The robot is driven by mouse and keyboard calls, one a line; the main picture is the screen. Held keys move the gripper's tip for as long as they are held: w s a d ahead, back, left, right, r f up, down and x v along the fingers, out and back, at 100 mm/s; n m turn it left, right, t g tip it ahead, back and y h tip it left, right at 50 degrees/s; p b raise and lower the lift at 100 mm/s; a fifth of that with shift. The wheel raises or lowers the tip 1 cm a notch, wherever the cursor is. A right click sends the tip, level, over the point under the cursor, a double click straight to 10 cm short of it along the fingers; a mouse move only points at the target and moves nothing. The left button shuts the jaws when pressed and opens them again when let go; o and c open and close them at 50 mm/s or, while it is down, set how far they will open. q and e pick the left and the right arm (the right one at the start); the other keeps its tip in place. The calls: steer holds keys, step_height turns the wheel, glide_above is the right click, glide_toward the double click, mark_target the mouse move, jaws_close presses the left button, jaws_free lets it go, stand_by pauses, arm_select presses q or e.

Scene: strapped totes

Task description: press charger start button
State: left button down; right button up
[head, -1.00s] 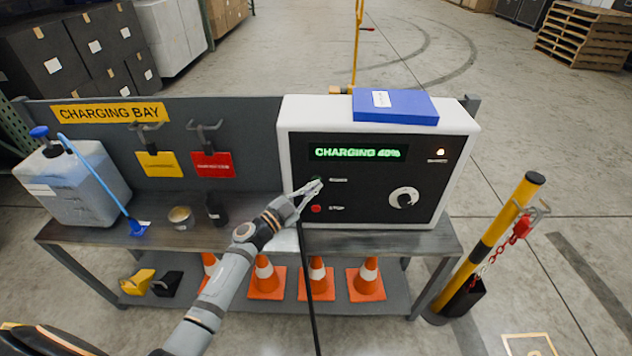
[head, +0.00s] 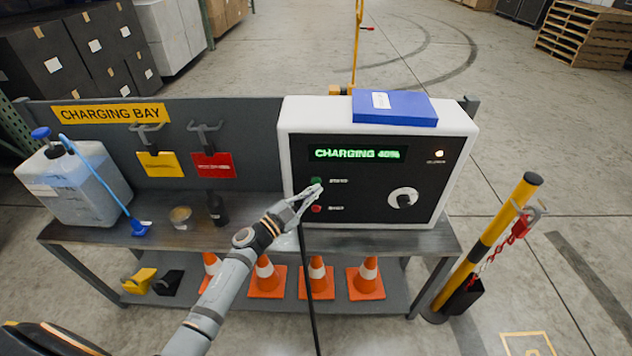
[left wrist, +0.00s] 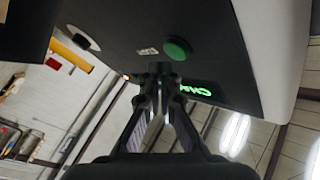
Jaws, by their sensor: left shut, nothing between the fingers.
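The charger (head: 372,218) is a white box with a black front panel on the bench. Its green display (head: 357,154) reads CHARGING 40%. The green start button (head: 316,181) sits on the left of the panel, above the red stop button (head: 316,209). My left gripper (head: 318,189) is shut and empty, its tips just in front of the panel by the green button. In the left wrist view the green button (left wrist: 178,49) shows clear of the fingertips (left wrist: 160,70), a little beyond them. My right gripper is not in view.
A blue box (head: 395,108) lies on top of the charger. A blue-capped jug (head: 78,185) stands at the bench's left end. A black cable hangs in front of the bench, and orange cones (head: 267,275) stand on the lower shelf. A yellow post (head: 490,240) stands right.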

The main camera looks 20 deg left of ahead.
arm_select(q)
steer(key=s+p, duration=0.1)
steer(key=s, duration=0.1)
steer(key=s+d+p, duration=0.1)
steer(key=s, duration=0.1)
steer(key=shift+s+d, duration=0.2)
steer(key=shift+s, duration=0.2)
steer(key=s+a+f+n+g+y, duration=0.25)
steer(key=s+a+f, duration=0.2)
steer(key=f, duration=0.65)
steer(key=s+a+f+n+g+y+p, duration=0.1)
steer(key=s+a+f+n+g+y, duration=0.25)
steer(key=f, duration=0.75)
steer(key=s+a+f+n+y, duration=0.35)
steer(key=s+f, duration=0.25)
steer(key=f, duration=0.5)
steer(key=s+f+n+g, duration=0.1)
steer(key=s+f+g, duration=0.2)
steer(key=s, duration=0.7)
steer(key=s+f+n+g, duration=0.1)
steer(key=s+f+g, duration=0.2)
steer(key=s+f, duration=0.4)
steer(key=s+f+n+g+p, duration=0.1)
steer(key=s+f+g, duration=0.3)
steer(key=s, duration=1)
steer(key=shift+s+d+f+y, duration=0.35)
steer(key=shift+d+f+y, duration=0.1)
steer(key=shift+f, duration=0.3)
